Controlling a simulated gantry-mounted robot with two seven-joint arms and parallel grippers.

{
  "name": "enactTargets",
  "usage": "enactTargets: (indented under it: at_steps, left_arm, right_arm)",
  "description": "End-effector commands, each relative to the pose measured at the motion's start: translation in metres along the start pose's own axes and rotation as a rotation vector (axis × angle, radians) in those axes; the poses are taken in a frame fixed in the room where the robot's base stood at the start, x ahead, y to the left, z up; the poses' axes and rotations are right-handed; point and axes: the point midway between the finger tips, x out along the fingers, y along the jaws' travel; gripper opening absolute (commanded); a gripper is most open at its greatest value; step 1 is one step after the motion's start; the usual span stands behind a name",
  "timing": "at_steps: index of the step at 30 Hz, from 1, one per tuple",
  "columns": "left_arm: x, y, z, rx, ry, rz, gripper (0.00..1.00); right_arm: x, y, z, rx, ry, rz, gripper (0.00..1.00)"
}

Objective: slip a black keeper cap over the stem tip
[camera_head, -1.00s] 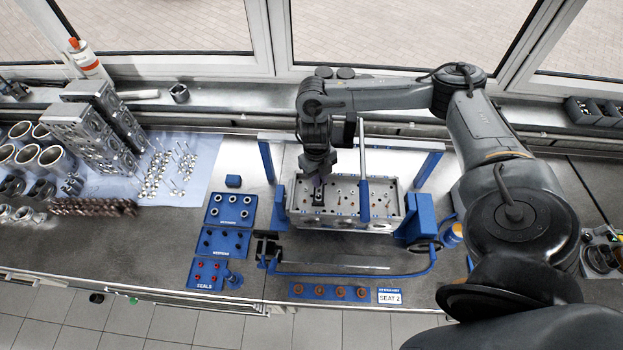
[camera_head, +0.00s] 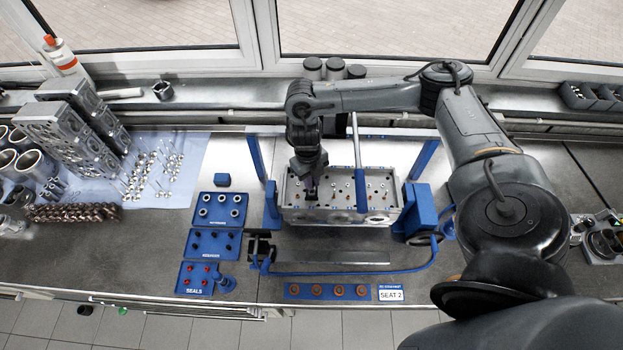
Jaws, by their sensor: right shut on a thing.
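The silver cylinder head (camera_head: 340,217) sits in a blue fixture, with several small stems and orange-brown fittings across its top. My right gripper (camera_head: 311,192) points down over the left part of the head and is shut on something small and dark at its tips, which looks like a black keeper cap. The gripper hides most of it and the stem below, so I cannot tell whether the cap touches a stem. The blue keeper tray (camera_head: 194,243) left of the head holds several black caps. My left gripper is not in view.
A blue tray of silver parts (camera_head: 201,212) and a seals tray (camera_head: 184,282) flank the keeper tray. A fixture lever (camera_head: 357,160) stands just right of the gripper. A blue strip with copper-coloured rings (camera_head: 327,292) lies in front. Valves and springs lie on a cloth (camera_head: 190,150) at left.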

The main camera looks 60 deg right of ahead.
Motion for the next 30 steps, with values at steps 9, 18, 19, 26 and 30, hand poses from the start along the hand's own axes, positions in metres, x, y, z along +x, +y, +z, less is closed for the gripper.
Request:
enactTargets:
  at_steps: [9,18,19,26,30]
  left_arm:
    - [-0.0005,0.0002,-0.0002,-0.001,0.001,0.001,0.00]
    - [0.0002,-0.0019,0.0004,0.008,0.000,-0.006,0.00]
    - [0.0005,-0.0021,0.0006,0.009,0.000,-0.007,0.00]
    - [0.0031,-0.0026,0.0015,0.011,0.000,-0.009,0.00]
    - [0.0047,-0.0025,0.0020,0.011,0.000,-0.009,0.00]
  right_arm:
    - [-0.0002,0.0000,0.0000,0.000,0.000,0.000,0.00]
    - [0.0010,0.0000,0.0001,0.000,0.000,0.000,0.00]
    - [0.0014,0.0000,0.0001,0.000,0.000,0.000,0.00]
    - [0.0057,0.0000,0.0005,0.000,0.000,0.000,0.00]
    - [0.0084,0.0001,0.0009,0.000,0.000,0.000,0.00]
